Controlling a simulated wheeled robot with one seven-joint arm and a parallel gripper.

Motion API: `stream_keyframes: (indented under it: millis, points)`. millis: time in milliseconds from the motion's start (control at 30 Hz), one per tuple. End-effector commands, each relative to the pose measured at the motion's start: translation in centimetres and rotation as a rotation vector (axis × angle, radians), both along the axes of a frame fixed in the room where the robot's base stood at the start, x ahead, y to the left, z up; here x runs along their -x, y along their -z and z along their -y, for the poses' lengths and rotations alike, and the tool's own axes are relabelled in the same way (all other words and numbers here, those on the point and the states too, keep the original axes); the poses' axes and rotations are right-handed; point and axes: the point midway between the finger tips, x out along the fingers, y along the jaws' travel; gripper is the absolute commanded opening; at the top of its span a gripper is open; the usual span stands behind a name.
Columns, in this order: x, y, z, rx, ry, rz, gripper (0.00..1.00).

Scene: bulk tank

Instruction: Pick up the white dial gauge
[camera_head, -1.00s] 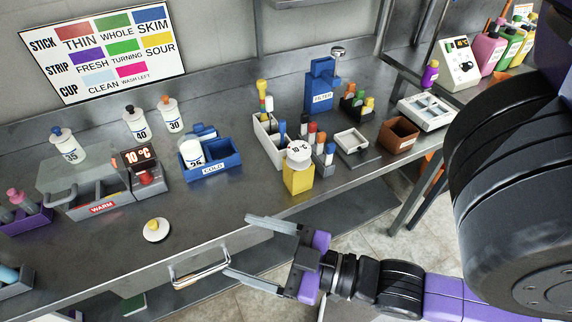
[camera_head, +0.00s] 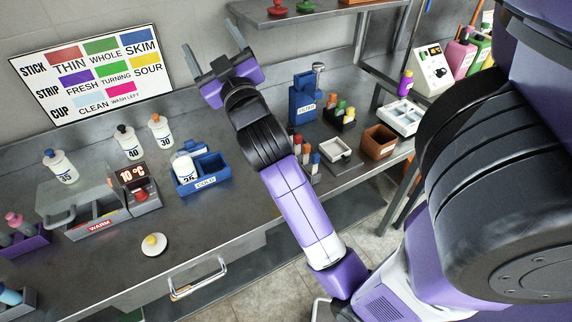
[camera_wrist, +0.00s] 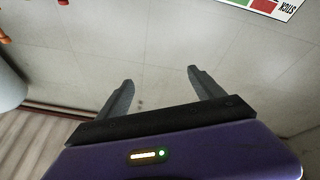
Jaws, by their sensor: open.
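My gripper (camera_head: 212,34) is open and empty, raised high near the back wall right of the colour chart. Its two fingers also show in the wrist view (camera_wrist: 160,76), with only blank wall between them. A white disc with a yellow knob (camera_head: 153,244) lies flat on the bench at front left, well below my gripper.
Bottles (camera_head: 127,142) stand along the back. The warm box (camera_head: 97,209) and blue cold tray (camera_head: 216,176) sit on the bench. A blue filter holder (camera_head: 305,98) and brown box (camera_head: 380,142) are right of my arm. A shelf (camera_head: 300,22) hangs close right of my gripper.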

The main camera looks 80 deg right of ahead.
Motion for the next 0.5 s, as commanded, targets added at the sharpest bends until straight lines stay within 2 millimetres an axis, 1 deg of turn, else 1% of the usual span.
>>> stream_keyframes:
  millis: [33, 100, 167, 200, 233, 300, 367, 400, 467, 500]
  points:
    - [0.9, -1.8, 2.1, -0.026, 0.074, 0.027, 0.77]
    - [2.6, -2.9, 5.0, -0.074, 0.176, 0.047, 0.77]
    - [4.3, -3.6, 7.3, -0.128, 0.261, 0.064, 0.77]
    - [5.5, -3.8, 8.7, -0.17, 0.318, 0.076, 0.77]
    - [6.5, -3.8, 9.7, -0.204, 0.36, 0.084, 0.77]
    - [8.8, -3.5, 11.7, -0.295, 0.456, 0.103, 0.77]
    - [10.8, -2.7, 13.2, -0.387, 0.535, 0.117, 0.77]
    - [12.1, -1.9, 13.9, -0.454, 0.585, 0.126, 0.77]
    - [13.9, -0.4, 14.7, -0.566, 0.656, 0.138, 0.77]
    - [15.1, 0.9, 14.9, -0.648, 0.701, 0.143, 0.77]
